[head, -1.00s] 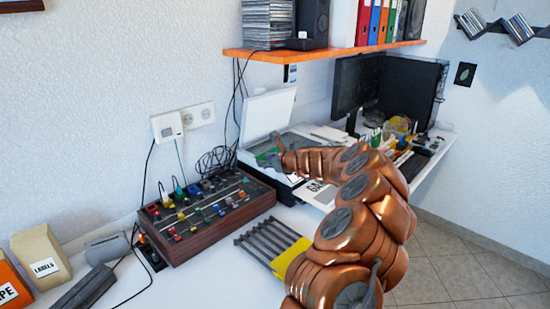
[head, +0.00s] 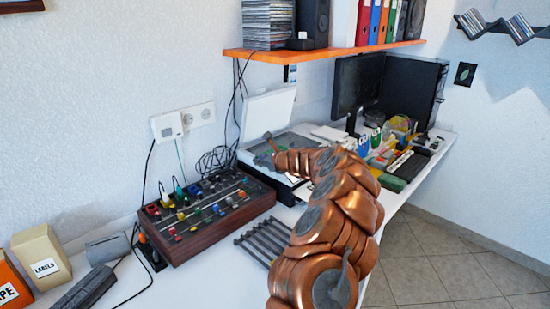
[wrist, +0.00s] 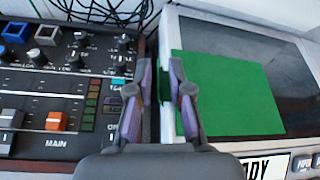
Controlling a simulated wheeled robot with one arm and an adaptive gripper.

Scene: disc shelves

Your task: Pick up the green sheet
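The green sheet (wrist: 235,95) lies flat on the dark glass of the open scanner (wrist: 305,60) in the wrist view. A darker green strip, seemingly its left edge, shows at the scanner's pale rim between my fingers. My gripper (wrist: 161,75) is open, with one finger on each side of that strip; I cannot tell whether either finger touches it. In the head view, my gripper (head: 263,160) is at the front left of the scanner (head: 266,118), and my arm hides much of the scanner. Only a small bit of green shows there.
A mixer with knobs (head: 205,213) stands close to the left of the scanner. A dark rack (head: 262,241) lies in front. Monitors (head: 357,88) and a keyboard stand to the right. An orange shelf (head: 330,50) hangs above. The floor is clear at right.

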